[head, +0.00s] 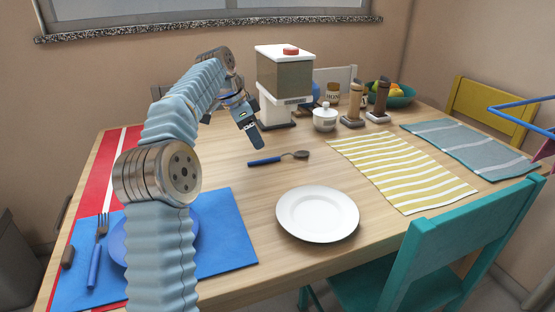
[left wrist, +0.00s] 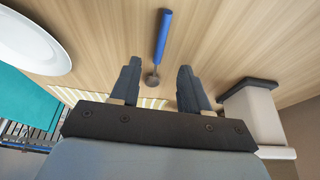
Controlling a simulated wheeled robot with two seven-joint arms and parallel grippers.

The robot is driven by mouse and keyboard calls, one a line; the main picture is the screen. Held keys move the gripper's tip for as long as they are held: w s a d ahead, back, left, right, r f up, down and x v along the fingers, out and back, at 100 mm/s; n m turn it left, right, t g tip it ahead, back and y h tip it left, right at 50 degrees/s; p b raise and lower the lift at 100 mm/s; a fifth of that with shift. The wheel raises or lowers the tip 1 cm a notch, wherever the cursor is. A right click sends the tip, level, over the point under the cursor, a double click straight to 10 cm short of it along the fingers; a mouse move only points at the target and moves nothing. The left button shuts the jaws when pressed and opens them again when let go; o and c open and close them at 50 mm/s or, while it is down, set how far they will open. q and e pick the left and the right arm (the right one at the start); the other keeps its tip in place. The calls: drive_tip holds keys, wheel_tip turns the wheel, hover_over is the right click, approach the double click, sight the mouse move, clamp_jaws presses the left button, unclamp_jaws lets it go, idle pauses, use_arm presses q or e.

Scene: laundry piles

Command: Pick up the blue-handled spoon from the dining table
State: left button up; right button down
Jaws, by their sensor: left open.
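The blue-handled spoon (head: 278,158) lies on the bare wood of the dining table (head: 240,210), its handle to the left and its dark bowl to the right. My left gripper (head: 254,138) is above the table behind the spoon, open and empty. In the left wrist view, the spoon (left wrist: 162,45) lies beyond the fingertips, with its bowl end in line with the gap between the two open fingers of my left gripper (left wrist: 160,72). The spoon and fingers appear apart. My right gripper is not in view.
A white plate (head: 317,214) is in front of the spoon. A dispenser (head: 284,85) with a red knob and a white sugar pot (head: 325,118) stand behind. A yellow striped cloth (head: 400,170) lies to the right. A blue placemat (head: 225,235) with a fork (head: 97,250) is at the left. A teal chair (head: 430,245) is at the front right.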

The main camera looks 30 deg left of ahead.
sight(268, 158)
use_arm(q)
drive_tip(key=shift+x, duration=3.5)
drive_tip(key=shift+w+d+r, duration=0.1)
clamp_jaws()
